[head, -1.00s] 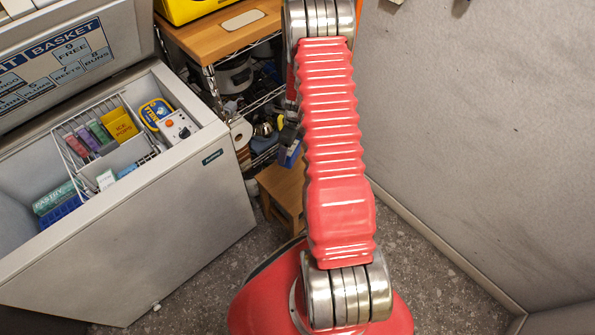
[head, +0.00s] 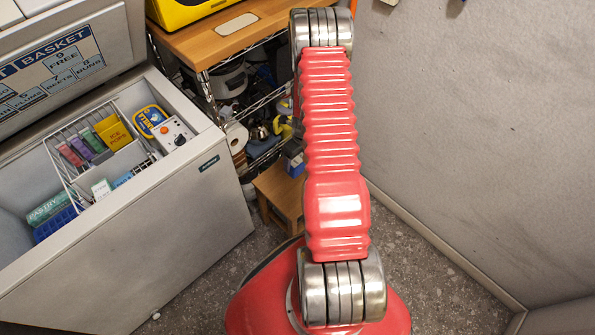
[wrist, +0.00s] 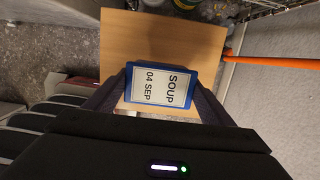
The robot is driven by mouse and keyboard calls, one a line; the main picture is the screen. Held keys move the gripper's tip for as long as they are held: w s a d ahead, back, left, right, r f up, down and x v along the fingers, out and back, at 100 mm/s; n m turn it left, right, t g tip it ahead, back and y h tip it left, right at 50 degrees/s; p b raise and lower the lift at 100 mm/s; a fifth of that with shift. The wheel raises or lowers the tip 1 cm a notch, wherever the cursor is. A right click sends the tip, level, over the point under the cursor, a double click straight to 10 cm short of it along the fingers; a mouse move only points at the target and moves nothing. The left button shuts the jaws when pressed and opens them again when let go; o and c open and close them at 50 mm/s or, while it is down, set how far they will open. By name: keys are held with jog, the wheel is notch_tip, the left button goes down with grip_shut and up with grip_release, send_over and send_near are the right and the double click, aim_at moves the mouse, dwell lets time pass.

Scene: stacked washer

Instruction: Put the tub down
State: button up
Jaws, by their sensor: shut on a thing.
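The tub (wrist: 160,88) is blue with a white label reading "SOUP 04 SEP", seen from above in the wrist view. My gripper (wrist: 163,80) is shut on it, with one dark finger on each side. Below and around the tub lies the wooden top of a small stool (wrist: 125,40). I cannot tell whether the tub touches it. In the head view a small blue patch of the tub (head: 296,164) shows just above the stool (head: 280,196), left of my red arm. My gripper is mostly hidden there.
An open chest freezer (head: 130,215) with a wire basket of packets stands at left. A wire shelf unit with a wooden top (head: 215,35) is behind the stool. A grey wall (head: 470,130) bounds the right. An orange pole (wrist: 270,60) lies right of the stool top.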

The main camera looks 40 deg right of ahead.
jog(key=shift+f, duration=1.5)
jog(key=shift+f, duration=2.05)
jog(key=o, duration=1.3)
jog(key=shift+f, duration=0.1)
jog(key=shift+s+r, duration=0.3)
jog(key=shift+r, duration=1.7)
jog(key=shift+s+r, duration=0.3)
jog(key=shift+r, duration=1.75)
jog(key=shift+s+r, duration=0.3)
jog(key=shift+r, duration=1.7)
